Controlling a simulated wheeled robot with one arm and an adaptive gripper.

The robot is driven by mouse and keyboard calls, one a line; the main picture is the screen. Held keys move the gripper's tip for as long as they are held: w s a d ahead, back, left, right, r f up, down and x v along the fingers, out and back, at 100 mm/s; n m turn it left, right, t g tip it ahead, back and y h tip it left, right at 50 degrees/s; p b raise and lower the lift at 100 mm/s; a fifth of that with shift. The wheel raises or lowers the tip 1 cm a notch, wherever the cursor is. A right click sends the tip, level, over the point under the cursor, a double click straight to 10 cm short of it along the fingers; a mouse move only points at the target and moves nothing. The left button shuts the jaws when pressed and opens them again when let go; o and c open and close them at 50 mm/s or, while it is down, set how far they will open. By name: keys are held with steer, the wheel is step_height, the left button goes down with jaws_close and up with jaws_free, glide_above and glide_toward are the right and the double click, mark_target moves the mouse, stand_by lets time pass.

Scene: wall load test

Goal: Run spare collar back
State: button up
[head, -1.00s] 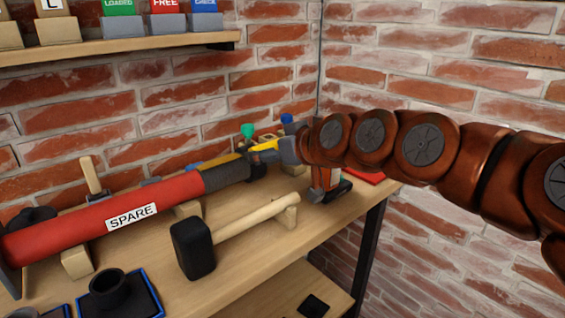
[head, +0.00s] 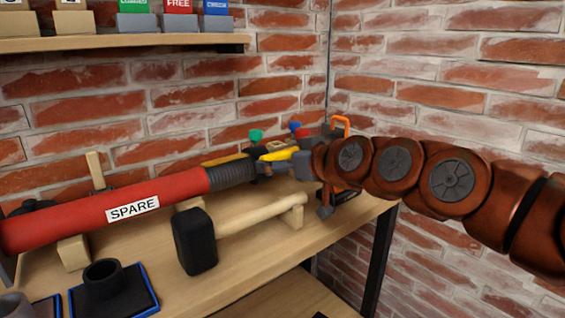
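A red tube labelled SPARE (head: 120,209) lies along the bench on wooden cradles. Its right part is a dark grey threaded section (head: 232,175), which looks like the place of the collar. My gripper (head: 268,165) is at the right end of this tube, reaching in from the right. Dark and yellow parts show at the gripper's fingers. I cannot tell which of them belong to the collar, or whether the fingers are open or closed on it.
A black-headed mallet (head: 197,241) with a pale wooden handle lies in front of the tube. A black cup on a blue-edged mat (head: 112,290) is at the front left. A shelf (head: 120,43) with coloured label blocks hangs above. An orange-handled tool (head: 341,125) stands behind my arm.

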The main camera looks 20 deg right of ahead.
steer(key=shift+f, duration=0.25)
steer(key=o, duration=1.3)
steer(key=shift+r, duration=0.1)
steer(key=shift+r, duration=0.15)
steer(key=shift+r, duration=4.9)
